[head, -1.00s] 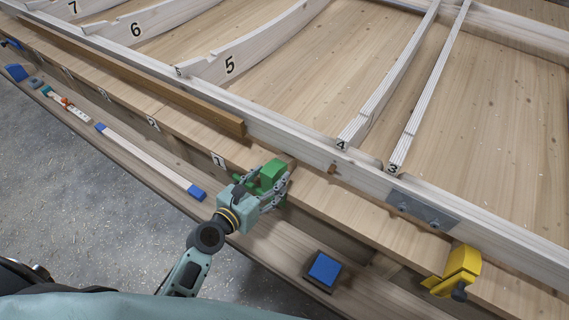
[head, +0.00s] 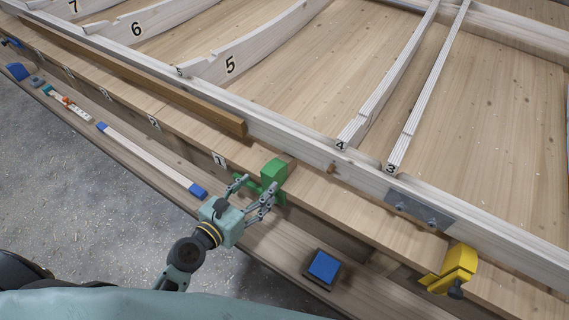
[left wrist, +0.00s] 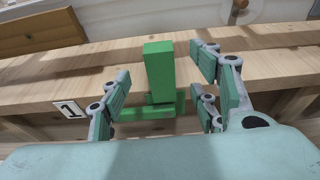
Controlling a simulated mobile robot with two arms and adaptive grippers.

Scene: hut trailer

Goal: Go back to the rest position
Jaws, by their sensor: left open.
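My left gripper (head: 257,193) is open and empty, just in front of a green clamp (head: 273,174) on the edge of the wooden bench beside the label 1 (head: 219,160). In the left wrist view the green clamp (left wrist: 159,72) stands between the two spread fingers, farther off, and the fingers do not grip it. My right gripper is not in view.
A yellow clamp (head: 456,270) sits on the bench edge at the right. A blue block (head: 323,267) on a dark base and a long blue-ended strip (head: 150,158) lie on the lower shelf. White numbered ribs (head: 240,58) stand behind. Grey floor is free at left.

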